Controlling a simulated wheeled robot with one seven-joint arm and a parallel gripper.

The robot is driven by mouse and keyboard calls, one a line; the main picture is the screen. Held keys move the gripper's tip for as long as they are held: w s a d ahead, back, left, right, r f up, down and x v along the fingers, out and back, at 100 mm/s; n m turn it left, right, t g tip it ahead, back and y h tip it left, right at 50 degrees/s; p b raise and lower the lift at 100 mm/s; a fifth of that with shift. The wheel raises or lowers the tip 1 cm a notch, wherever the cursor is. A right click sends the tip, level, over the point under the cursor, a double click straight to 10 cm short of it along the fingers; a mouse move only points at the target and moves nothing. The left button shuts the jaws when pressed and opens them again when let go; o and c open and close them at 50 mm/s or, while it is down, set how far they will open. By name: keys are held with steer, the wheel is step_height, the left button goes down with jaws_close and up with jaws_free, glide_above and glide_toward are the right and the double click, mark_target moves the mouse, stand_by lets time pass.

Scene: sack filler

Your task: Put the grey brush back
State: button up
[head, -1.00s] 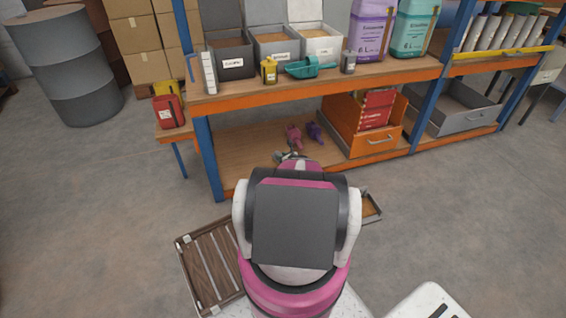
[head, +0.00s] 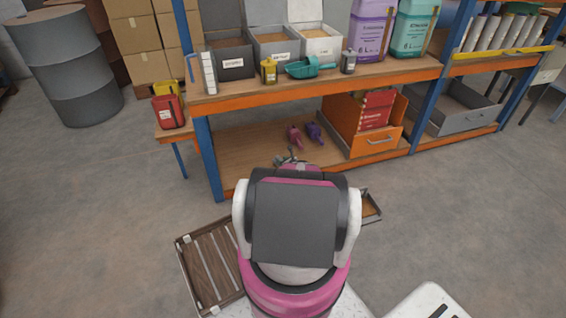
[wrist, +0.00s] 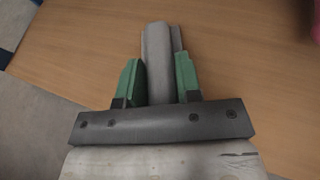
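The grey brush (wrist: 160,62) shows in the wrist view as a long grey piece between my green fingers, running from the palm out over a brown wooden board. My gripper (wrist: 158,75) has a finger against each side of it and looks shut on it. Whether the brush touches the board is unclear. In the head view my gripper (head: 287,158) is over the front of the lower shelf (head: 245,150), mostly hidden behind my arm; the brush cannot be made out there.
A pink bottle (head: 294,137) and a purple one (head: 315,133) are on the lower shelf, left of an orange drawer (head: 376,142). A blue upright (head: 208,160) bounds the shelf on the left. The upper shelf holds bins, a teal scoop (head: 308,68) and small bottles.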

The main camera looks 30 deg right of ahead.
steer(key=shift+o, duration=1.2)
